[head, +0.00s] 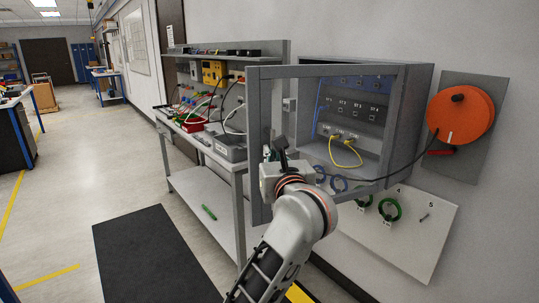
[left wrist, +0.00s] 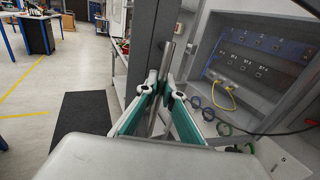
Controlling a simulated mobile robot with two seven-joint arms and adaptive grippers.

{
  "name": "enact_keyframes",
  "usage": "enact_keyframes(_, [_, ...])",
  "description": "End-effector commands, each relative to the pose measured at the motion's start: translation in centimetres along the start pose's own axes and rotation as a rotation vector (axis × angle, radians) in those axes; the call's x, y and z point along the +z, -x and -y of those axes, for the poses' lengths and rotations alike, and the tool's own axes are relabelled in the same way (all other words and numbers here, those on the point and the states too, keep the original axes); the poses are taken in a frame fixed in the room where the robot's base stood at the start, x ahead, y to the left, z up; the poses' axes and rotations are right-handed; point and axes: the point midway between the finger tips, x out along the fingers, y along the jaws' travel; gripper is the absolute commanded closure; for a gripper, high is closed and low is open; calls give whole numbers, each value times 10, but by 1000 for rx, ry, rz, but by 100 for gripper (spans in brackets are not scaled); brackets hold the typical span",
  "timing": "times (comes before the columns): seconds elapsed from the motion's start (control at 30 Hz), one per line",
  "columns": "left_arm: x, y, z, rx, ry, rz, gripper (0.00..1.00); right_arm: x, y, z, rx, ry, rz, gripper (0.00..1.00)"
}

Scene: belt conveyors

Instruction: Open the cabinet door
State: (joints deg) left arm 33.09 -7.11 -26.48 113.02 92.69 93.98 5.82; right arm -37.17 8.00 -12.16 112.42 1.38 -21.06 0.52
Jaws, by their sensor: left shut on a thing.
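The grey wall cabinet (head: 417,100) is on the right in the head view. Its framed door (head: 259,120) stands ajar, with its left edge out from the cabinet body. Patch panels and yellow cables show inside. My left gripper (head: 277,155) is at the lower left edge of the door. In the left wrist view, my left gripper (left wrist: 158,92) has its teal-padded fingers on both sides of a vertical metal handle bar (left wrist: 168,58), shut on it. The bar stands beside the grey door stile (left wrist: 144,45). My right gripper is not in view.
A workbench (head: 205,168) with a grey box, red bin and cables stands left of the door. An orange cable reel (head: 461,117) hangs right of the cabinet, its black cable crossing in front. A white board (head: 420,235) with green rings is below. A dark mat (head: 150,255) lies on open floor.

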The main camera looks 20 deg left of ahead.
Motion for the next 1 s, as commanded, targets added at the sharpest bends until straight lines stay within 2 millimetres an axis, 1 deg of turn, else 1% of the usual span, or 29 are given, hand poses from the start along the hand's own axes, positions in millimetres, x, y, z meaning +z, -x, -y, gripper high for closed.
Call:
enact_keyframes(0.53, [1,-1,0,6,0,3,100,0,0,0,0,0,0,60])
enact_keyframes(0.57, [1,-1,0,6,0,3,88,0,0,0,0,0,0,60])
enact_keyframes(0.6, [1,-1,0,6,0,3,86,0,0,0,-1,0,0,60])
enact_keyframes(0.87, [0,0,1,4,0,1,86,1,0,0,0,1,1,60])
enact_keyframes(1.0, [0,5,2,2,1,0,86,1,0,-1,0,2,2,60])
